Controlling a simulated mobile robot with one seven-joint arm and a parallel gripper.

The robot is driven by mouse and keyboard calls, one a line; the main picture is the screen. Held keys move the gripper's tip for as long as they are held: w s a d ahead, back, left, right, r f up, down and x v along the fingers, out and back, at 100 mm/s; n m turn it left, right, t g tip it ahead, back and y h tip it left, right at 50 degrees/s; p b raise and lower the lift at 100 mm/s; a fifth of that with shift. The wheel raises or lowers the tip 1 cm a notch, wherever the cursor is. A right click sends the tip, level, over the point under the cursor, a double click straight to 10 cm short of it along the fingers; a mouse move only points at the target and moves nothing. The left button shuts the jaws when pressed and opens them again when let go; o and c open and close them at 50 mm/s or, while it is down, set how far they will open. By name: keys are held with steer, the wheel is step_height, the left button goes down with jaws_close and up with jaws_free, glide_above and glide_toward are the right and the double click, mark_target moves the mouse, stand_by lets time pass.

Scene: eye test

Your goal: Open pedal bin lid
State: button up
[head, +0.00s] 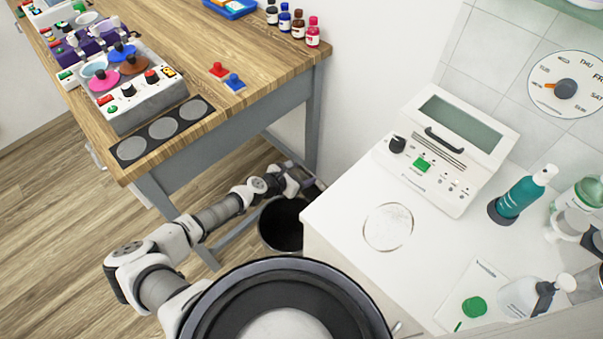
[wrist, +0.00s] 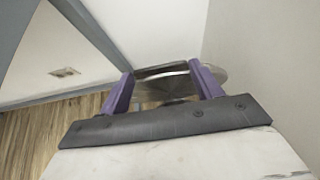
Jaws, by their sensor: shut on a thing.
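The pedal bin (head: 283,228) stands on the floor between the wooden table and the white counter. Its round dark inside shows from above, so its lid is raised. My gripper (head: 305,186) is at the bin's far upper side, small and partly hidden by the counter edge in the head view. In the wrist view my gripper (wrist: 162,72) has its two purple fingers on either side of the shiny metal lid (wrist: 165,86), shut on it. The bin's pedal is hidden.
The wooden table (head: 270,75) with its grey legs (head: 312,125) is close left of and behind the bin. The white counter (head: 335,235) with a white device (head: 440,155) and bottles is close on the right. Open floor (head: 60,230) lies to the left.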

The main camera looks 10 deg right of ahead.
steer(key=shift+s+f, duration=0.2)
steer(key=shift+f, duration=0.05)
steer(key=o, duration=1.5)
steer(key=shift+w, duration=0.1)
steer(key=shift+r, duration=0.1)
steer(key=shift+a+r, duration=0.15)
steer(key=shift+a, duration=0.1)
steer(key=v, duration=1.3)
steer(key=shift+s+r+p, duration=0.15)
steer(key=shift+s+p, duration=0.05)
steer(key=shift+p, duration=0.2)
